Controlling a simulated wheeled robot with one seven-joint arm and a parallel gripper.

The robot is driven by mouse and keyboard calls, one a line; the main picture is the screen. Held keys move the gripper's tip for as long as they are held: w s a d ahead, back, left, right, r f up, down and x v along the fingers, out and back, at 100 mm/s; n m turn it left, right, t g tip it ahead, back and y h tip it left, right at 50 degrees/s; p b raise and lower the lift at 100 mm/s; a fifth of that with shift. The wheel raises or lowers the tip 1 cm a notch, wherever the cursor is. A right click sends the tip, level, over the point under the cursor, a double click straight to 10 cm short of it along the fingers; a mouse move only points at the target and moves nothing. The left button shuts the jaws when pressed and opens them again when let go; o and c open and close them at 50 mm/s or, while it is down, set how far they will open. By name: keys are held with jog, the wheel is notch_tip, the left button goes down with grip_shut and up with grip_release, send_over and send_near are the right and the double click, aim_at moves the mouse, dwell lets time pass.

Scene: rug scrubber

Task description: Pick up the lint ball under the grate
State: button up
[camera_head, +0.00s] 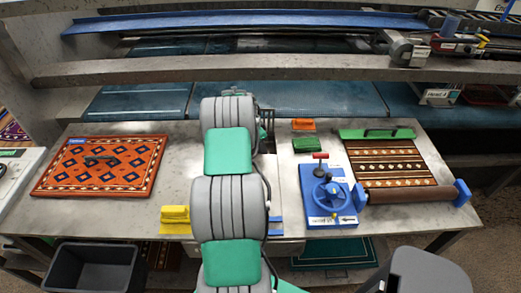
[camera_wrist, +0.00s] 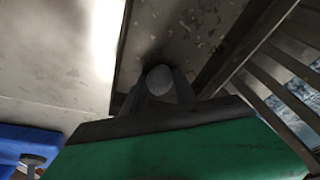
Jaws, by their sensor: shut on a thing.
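A grey, round lint ball (camera_wrist: 159,80) shows in the wrist view between the fingertips of my gripper (camera_wrist: 160,90). My gripper is shut on it, over a speckled dark metal surface. The slatted grate (camera_wrist: 275,75) is at the right of the wrist view, beside my gripper. In the head view a small part of the grate (camera_head: 266,118) shows behind my arm. My arm hides the lint ball and my fingers there.
An orange patterned rug (camera_head: 100,167) lies on the left of the metal table. A blue valve unit (camera_head: 328,195) and a brown rug (camera_head: 388,163) on a roller are on the right. A yellow brush (camera_head: 175,219) sits at the front edge. A beam (camera_head: 250,72) spans behind.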

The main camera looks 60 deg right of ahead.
grip_shut()
